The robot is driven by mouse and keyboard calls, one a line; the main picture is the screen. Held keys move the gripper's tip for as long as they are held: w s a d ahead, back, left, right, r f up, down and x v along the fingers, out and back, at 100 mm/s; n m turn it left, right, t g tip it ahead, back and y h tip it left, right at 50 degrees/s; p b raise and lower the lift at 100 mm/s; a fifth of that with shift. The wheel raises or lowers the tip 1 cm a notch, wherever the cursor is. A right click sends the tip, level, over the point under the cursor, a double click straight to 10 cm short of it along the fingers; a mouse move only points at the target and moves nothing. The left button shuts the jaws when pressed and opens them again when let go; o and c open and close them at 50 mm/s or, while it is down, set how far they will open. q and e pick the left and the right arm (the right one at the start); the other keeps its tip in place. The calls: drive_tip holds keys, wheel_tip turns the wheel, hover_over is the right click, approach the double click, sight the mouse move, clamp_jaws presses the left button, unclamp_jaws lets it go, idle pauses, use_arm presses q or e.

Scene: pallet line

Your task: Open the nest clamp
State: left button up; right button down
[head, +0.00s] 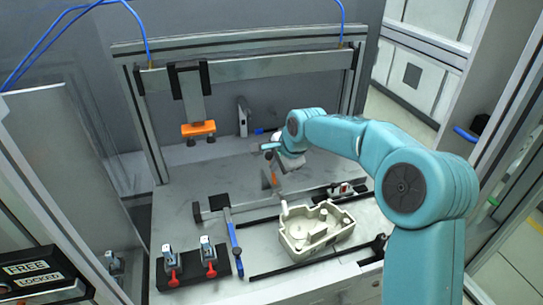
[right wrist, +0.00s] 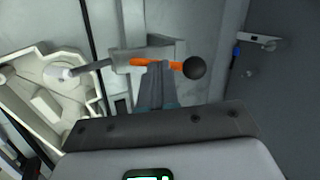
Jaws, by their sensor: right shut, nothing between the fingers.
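The nest clamp shows in the right wrist view as an orange handle (right wrist: 140,62) with a black ball knob (right wrist: 195,68) and a grey arm ending in a white tip (right wrist: 60,73). The white tip lies over the edge of a cream moulded part (right wrist: 30,80). In the head view the white tip (head: 284,207) stands at the left side of that part (head: 318,240). My right gripper (head: 277,158) is above and behind the clamp. In the wrist view its fingers (right wrist: 157,70) are shut and overlap the orange handle; contact cannot be told. My left gripper is not in view.
Two small clamps with red handles (head: 172,278) stand on a dark plate at front left. A blue bar (head: 233,240) lies beside them. An orange block (head: 198,128) hangs from the gantry (head: 250,67). A FREE/LOCKED sign (head: 35,275) is at lower left.

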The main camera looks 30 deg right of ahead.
drive_tip(key=shift+w, duration=0.15)
drive_tip(key=w+p, duration=0.1)
drive_tip(key=g+p, duration=0.1)
drive_tip(key=p, duration=0.1)
drive_tip(key=shift+w+d+f, duration=0.2)
drive_tip(key=shift+w+d, duration=0.15)
drive_tip(key=shift+w, duration=0.05)
drive_tip(key=shift+d+f+p, duration=0.1)
drive_tip(key=shift+p, duration=0.45)
drive_tip(key=shift+w+f, duration=0.1)
drive_tip(key=shift+f, duration=0.2)
drive_tip(key=shift+w+f, duration=0.15)
drive_tip(key=shift+w, duration=0.05)
drive_tip(key=shift+s, duration=0.15)
